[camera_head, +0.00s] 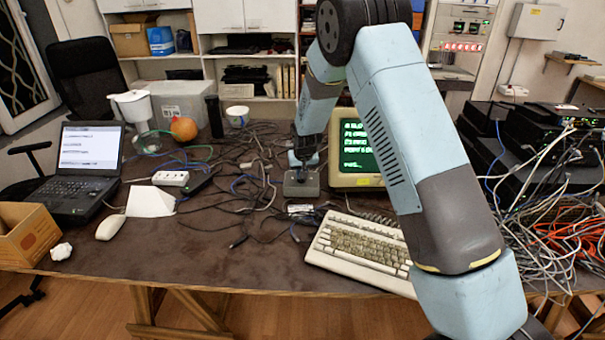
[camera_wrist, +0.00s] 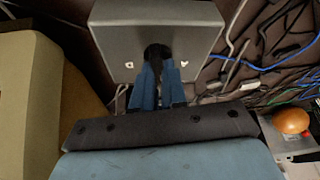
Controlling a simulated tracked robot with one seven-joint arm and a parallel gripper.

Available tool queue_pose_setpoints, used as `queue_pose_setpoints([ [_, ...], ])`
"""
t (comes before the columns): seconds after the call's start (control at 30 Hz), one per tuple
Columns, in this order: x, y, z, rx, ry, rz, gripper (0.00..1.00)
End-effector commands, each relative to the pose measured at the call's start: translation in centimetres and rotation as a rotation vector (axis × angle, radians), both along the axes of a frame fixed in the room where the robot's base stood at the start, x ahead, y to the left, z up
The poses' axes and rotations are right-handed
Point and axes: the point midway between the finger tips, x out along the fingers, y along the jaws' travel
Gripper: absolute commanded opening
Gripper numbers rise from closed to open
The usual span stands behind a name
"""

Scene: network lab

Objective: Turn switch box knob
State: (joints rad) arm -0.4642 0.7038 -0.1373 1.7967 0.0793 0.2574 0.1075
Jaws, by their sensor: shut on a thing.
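The switch box (camera_head: 301,184) is a small grey box on the table, left of the old monitor. In the wrist view its grey face (camera_wrist: 120,40) fills the top middle, with a dark round knob (camera_wrist: 157,51) and two pale marks below it. My gripper (camera_head: 304,160) reaches down onto the box from above. In the wrist view the blue fingers of my gripper (camera_wrist: 158,76) are shut on the knob. The fingers hide part of the knob, so its exact turn angle cannot be told.
A monitor with green text (camera_head: 358,145) stands close right of the box. A beige keyboard (camera_head: 362,242) lies in front. Loose cables cover the table around the box.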

Motion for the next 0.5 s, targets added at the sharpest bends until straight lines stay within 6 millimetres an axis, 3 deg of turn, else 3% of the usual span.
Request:
queue_pose_setpoints([
  [0.5, -0.30, 0.00, -0.49, -0.008, 0.008, -0.362, 0.00],
])
